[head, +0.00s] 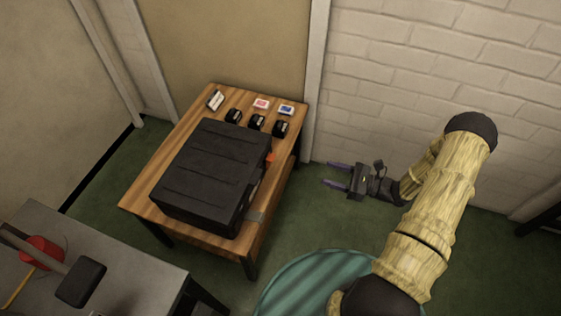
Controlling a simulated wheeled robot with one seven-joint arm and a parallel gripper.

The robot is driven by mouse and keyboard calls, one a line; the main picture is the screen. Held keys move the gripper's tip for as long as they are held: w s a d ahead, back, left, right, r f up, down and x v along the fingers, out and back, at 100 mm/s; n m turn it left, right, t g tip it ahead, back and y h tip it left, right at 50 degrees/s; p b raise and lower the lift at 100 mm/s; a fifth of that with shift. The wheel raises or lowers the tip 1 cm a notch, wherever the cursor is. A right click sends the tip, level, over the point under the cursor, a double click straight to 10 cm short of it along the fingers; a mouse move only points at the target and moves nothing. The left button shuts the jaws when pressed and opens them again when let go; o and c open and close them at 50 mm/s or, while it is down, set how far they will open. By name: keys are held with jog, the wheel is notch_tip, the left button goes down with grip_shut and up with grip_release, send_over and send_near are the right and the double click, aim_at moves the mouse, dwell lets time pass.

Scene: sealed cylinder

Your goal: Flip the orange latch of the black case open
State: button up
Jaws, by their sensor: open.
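The black case (212,163) lies closed on the wooden table, with its ribbed lid facing up. A small orange latch (270,157) shows at the case's right side, near its far right corner; its exact position is too small to tell. My gripper (329,174) is open and empty, to the right of the table and apart from the case. Its two fingers point left, toward the table's right edge.
The wooden table (146,195) also holds several small black items (257,121) and small cards (261,104) behind the case. A grey table (135,282) with a black-headed hammer (81,282) stands at lower left. A brick wall (400,75) rises behind my arm. Green floor lies between my gripper and the table.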

aim_at(271, 161)
jog(key=b+x, duration=0.3)
jog(key=x, duration=1.4)
jog(key=shift+a, duration=0.3)
jog(key=c, duration=1)
